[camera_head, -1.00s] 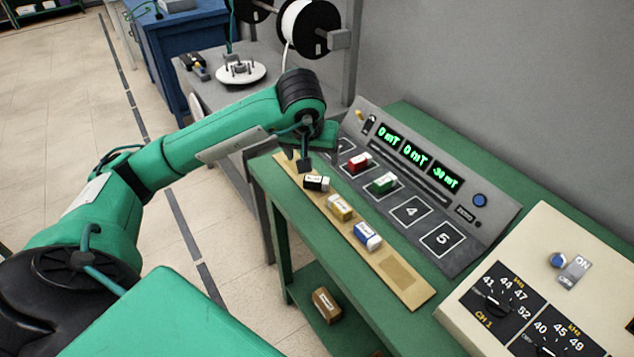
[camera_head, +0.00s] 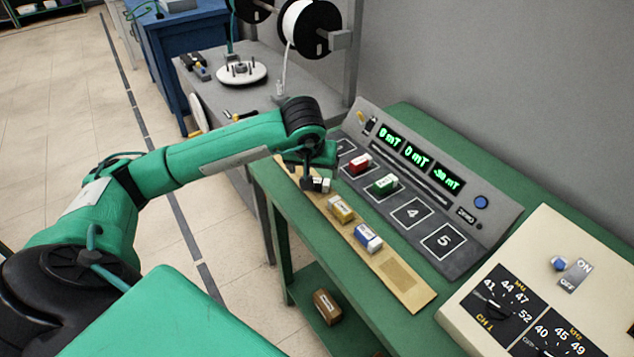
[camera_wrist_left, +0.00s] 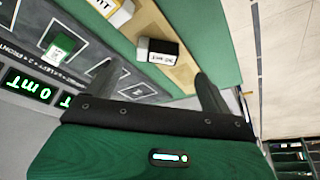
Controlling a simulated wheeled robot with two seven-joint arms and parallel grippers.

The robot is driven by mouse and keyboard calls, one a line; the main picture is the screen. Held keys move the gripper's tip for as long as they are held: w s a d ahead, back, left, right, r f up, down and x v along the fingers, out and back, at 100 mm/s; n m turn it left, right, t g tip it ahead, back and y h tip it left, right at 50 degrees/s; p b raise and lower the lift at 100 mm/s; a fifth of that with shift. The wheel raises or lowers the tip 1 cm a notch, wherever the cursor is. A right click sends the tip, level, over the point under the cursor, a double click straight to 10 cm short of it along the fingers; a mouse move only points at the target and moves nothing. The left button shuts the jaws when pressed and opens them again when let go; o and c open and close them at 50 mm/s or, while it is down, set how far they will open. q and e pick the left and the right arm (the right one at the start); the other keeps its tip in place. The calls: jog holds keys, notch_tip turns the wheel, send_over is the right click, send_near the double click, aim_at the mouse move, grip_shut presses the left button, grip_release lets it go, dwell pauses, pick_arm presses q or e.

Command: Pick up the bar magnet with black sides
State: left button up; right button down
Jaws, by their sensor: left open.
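The bar magnet with black sides (camera_head: 322,184) has a white labelled top and lies on the tan strip (camera_head: 403,292) along the front of the green bench. My left gripper (camera_head: 308,183) is right at it in the head view and hides part of it. In the left wrist view the black-sided magnet (camera_wrist_left: 158,51) lies ahead of the two open fingers (camera_wrist_left: 157,85), roughly between their lines. I cannot tell whether a finger touches it. My right gripper is not in view.
A yellow magnet (camera_head: 341,209) and a blue magnet (camera_head: 368,238) lie further along the strip. A red magnet (camera_head: 359,163) and a green magnet (camera_head: 383,184) sit on the numbered panel (camera_head: 412,212). A brown block (camera_head: 327,306) is on the lower shelf.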

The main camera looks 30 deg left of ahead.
aim_at(317, 180)
pick_arm(q)
jog(key=shift+w+f, duration=0.25)
jog(key=shift+f, duration=0.25)
jog(key=shift+w+f+p, duration=0.1)
jog(key=shift+f+p, duration=0.25)
jog(key=p+x, duration=0.1)
jog(key=x, duration=0.2)
jog(key=shift+w+f, duration=0.2)
jog(key=shift+w, duration=0.1)
jog(key=shift+w+f, duration=0.15)
jog(key=shift+f, duration=0.2)
jog(key=shift+a, duration=0.1)
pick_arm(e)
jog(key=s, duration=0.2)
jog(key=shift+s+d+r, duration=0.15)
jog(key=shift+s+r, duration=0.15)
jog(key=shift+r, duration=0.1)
pick_arm(q)
jog(key=c, duration=1.2)
jog(key=shift+r, duration=0.1)
